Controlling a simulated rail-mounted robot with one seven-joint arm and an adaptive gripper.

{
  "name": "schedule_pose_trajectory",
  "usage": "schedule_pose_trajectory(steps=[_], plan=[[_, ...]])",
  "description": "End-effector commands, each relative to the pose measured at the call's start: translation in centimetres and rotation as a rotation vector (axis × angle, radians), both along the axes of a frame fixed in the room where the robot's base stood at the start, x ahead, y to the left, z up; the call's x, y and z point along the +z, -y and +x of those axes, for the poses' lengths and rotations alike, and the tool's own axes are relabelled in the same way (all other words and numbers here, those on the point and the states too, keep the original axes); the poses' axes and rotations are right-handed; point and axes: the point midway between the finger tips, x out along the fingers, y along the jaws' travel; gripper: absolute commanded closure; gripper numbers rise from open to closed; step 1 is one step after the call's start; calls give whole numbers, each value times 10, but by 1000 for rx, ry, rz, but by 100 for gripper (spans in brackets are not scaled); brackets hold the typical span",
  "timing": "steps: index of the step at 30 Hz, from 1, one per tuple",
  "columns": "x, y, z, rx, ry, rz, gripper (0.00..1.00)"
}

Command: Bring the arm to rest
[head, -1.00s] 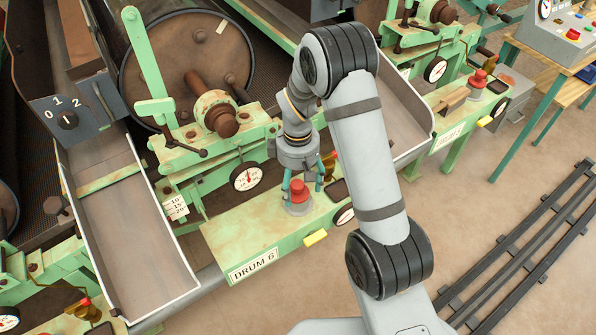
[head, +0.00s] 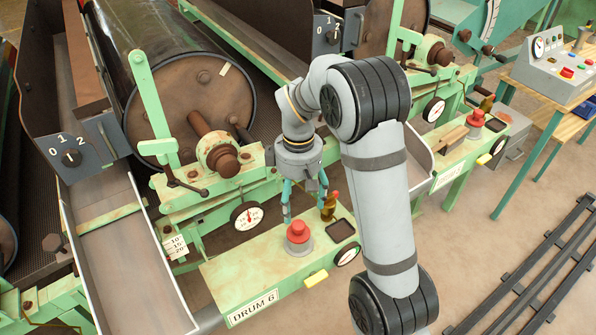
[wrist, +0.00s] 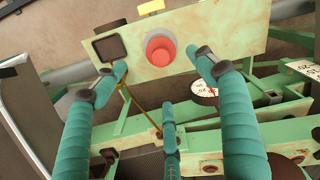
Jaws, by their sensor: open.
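My gripper (head: 306,205) is open and empty, with its teal fingers pointing down above the back edge of the Drum 6 panel (head: 262,272). Its fingers also show spread apart in the wrist view (wrist: 160,90). The red push button (head: 298,231) on its grey base stands on the panel, just in front of and below the fingertips, apart from them. In the wrist view the red button (wrist: 160,51) lies beyond the fingers, between the two outer ones. My arm reaches in from the lower right and hides part of the floor and machine behind it.
A brass-and-red part (head: 330,206), a dark square recess (head: 340,231) and a yellow tab (head: 316,278) are near the button. A round gauge (head: 247,216) and handwheel (head: 222,160) stand left of my gripper. A control console (head: 555,65) stands at right. Rails (head: 540,275) cross open floor.

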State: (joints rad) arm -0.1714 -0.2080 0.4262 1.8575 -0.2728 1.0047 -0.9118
Motion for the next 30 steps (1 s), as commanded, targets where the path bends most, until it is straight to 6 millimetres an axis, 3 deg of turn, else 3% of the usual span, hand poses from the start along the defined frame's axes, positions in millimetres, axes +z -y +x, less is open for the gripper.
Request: schedule_pose_trajectory(steps=[8,21,27,30], plan=[[-11,0,-1,0,-3,-2,29],[-93,1,-2,-1,-6,-2,29],[-120,1,-1,-1,-4,-1,29],[-112,0,0,-1,1,1,29]])
